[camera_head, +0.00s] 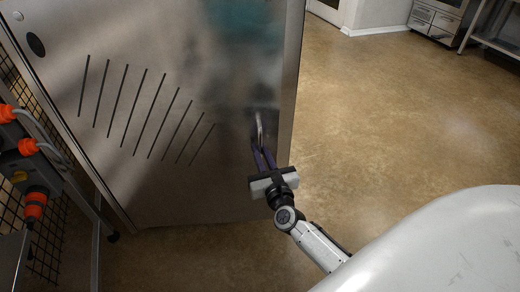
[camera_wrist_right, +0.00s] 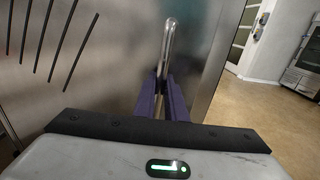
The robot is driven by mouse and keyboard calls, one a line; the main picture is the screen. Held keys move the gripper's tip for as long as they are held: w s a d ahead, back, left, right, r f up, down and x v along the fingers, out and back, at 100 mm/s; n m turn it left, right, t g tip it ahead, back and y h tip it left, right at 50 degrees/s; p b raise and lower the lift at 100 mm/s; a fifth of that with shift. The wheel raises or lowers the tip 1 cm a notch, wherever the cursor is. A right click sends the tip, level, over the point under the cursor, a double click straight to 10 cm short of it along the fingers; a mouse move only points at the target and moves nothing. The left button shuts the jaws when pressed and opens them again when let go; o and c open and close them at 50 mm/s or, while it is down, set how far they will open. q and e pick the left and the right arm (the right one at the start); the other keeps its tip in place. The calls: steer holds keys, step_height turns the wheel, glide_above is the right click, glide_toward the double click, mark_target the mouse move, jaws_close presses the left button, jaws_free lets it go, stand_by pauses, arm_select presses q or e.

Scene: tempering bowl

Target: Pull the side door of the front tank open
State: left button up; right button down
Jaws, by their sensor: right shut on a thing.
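The front tank's side door (camera_head: 170,120) is a large brushed-steel panel with several dark slanted slots; it also fills the left of the right wrist view (camera_wrist_right: 100,70). A shiny upright bar handle (camera_head: 260,130) is near its right edge, and it shows in the right wrist view (camera_wrist_right: 168,45). My right gripper (camera_head: 262,155) has its purple fingers shut around the lower part of the handle. The fingers hide that part of the handle. I cannot tell from the head view whether the door stands ajar. My left gripper is not in view.
At the left, orange plugs (camera_head: 33,205) with grey cables sit on a dark unit by a black wire mesh. The floor (camera_head: 400,120) to the right of the door is clear. A steel cabinet (camera_head: 436,20) and shelf stand at the far right.

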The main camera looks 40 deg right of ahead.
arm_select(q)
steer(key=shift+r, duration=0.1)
arm_select(e)
steer(key=s+a, duration=0.9)
steer(key=s, duration=0.1)
steer(key=c, duration=2.1)
jaws_free()
steer(key=shift+d, duration=0.1)
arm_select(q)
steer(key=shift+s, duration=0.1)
